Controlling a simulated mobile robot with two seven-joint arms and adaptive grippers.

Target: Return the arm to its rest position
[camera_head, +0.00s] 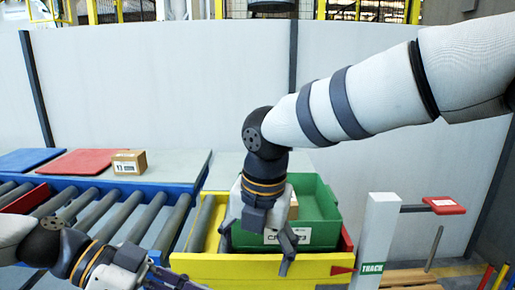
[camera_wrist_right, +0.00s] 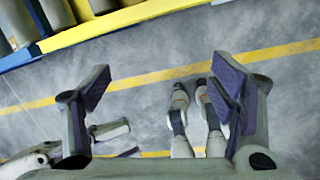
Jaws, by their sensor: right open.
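My right arm reaches in from the right in the head view. My right gripper (camera_head: 257,252) points down in front of the green bin (camera_head: 318,222), its fingers apart with nothing between them. In the right wrist view my right gripper (camera_wrist_right: 163,84) is open, with grey floor beyond its fingers. My left gripper (camera_head: 165,279) is low at the left, by the conveyor's front edge, and is partly cut off by the frame's bottom; its fingers do not show clearly.
The green bin sits in a yellow-edged station (camera_head: 215,266), with a brown box (camera_head: 293,207) partly hidden in it. A cardboard box (camera_head: 129,162) stands behind the roller conveyor (camera_head: 120,217), next to a red mat (camera_head: 84,162). A white post (camera_head: 378,235) stands right.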

